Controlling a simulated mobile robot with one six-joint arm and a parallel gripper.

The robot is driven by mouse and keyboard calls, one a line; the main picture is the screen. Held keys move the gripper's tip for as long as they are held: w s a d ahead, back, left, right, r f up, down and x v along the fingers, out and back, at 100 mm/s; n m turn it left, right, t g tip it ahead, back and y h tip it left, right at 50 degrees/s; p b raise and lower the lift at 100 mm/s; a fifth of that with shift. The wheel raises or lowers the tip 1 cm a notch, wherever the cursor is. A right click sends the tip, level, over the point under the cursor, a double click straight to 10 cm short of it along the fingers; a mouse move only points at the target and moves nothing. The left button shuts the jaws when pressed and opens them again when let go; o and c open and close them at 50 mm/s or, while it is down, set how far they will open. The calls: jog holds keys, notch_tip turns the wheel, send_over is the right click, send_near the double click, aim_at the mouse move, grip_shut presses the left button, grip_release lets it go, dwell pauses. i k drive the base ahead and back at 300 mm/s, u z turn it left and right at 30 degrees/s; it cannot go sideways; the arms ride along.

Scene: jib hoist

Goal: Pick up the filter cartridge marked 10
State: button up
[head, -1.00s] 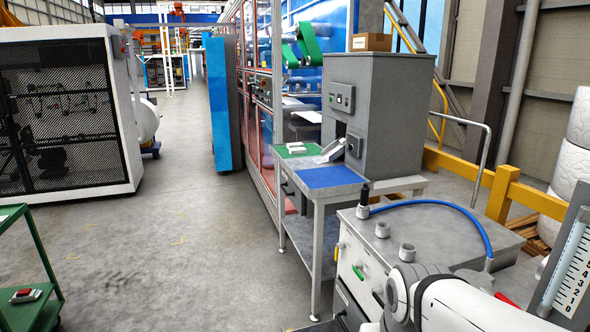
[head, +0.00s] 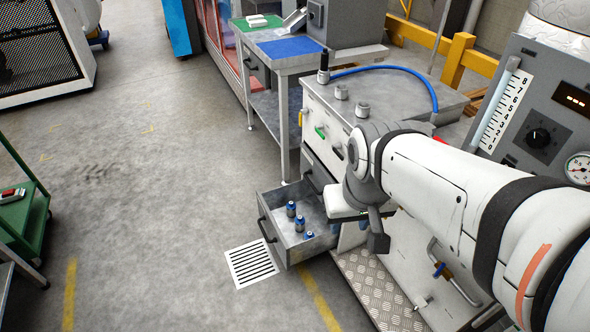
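Three small blue filter cartridges with pale metal parts are in an open grey drawer (head: 268,229). One cartridge (head: 291,208) is toward the back, one (head: 300,224) is in the middle and one (head: 309,236) is toward the front right. The markings are too small to read, so I cannot tell which is 10. My gripper (head: 378,240) shows as a dark shape at the end of my white arm, right of the drawer and apart from the cartridges. My wrist hides part of the drawer's right end. I cannot see whether the fingers are open.
The drawer juts from a pale cabinet with a grey top (head: 385,92), knobs and a blue hose (head: 425,80). A workbench with a blue mat (head: 290,46) stands behind. A gauge panel (head: 545,110) is at right. A green cart (head: 22,205) is at left.

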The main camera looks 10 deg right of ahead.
aim_at(309, 235)
jog(key=u, duration=0.7)
jog(key=i, duration=1.2)
jog(key=z, duration=0.75)
